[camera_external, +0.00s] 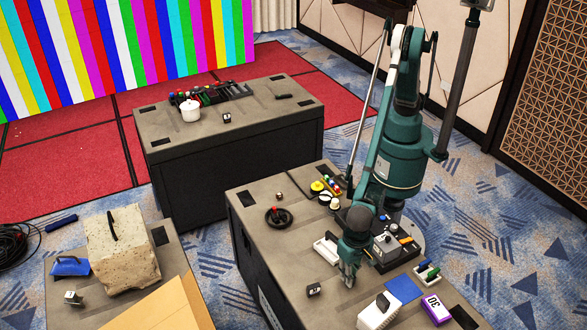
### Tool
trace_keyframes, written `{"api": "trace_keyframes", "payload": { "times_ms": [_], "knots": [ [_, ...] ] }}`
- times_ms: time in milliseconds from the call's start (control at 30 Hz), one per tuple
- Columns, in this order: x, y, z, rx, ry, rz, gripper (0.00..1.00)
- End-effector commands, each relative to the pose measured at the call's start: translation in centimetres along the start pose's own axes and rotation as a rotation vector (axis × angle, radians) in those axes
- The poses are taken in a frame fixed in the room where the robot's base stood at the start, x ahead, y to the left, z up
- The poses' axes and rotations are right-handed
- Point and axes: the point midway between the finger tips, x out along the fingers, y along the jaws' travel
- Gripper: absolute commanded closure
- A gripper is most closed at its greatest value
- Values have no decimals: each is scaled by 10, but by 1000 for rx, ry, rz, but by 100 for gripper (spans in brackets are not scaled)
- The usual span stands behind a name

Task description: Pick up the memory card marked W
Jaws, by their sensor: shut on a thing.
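My green gripper (349,281) points down at the near grey case, low over its top. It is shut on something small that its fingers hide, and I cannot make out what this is. No letter W is readable in this view. A small dark block with a pale label (313,290) lies on the case just left of my gripper, apart from it. A similar small dark piece (227,117) lies on the far case. I cannot tell whether either is a memory card.
Around my gripper on the near case (262,240) are a white tray (326,250), a grey box with a knob (386,243), a blue card (404,289), a white box (379,310) and a purple box (437,308). A red-and-black round item (278,216) stands further left.

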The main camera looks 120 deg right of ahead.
Motion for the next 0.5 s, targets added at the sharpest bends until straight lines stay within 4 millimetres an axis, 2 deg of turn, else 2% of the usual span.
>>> {"api": "trace_keyframes", "payload": {
  "times_ms": [267, 500],
  "knots": [
    [-5, 0, 0, 0, 0, 0, 96],
    [-30, 0, 0, 0, 0, 0, 96]
  ]
}}
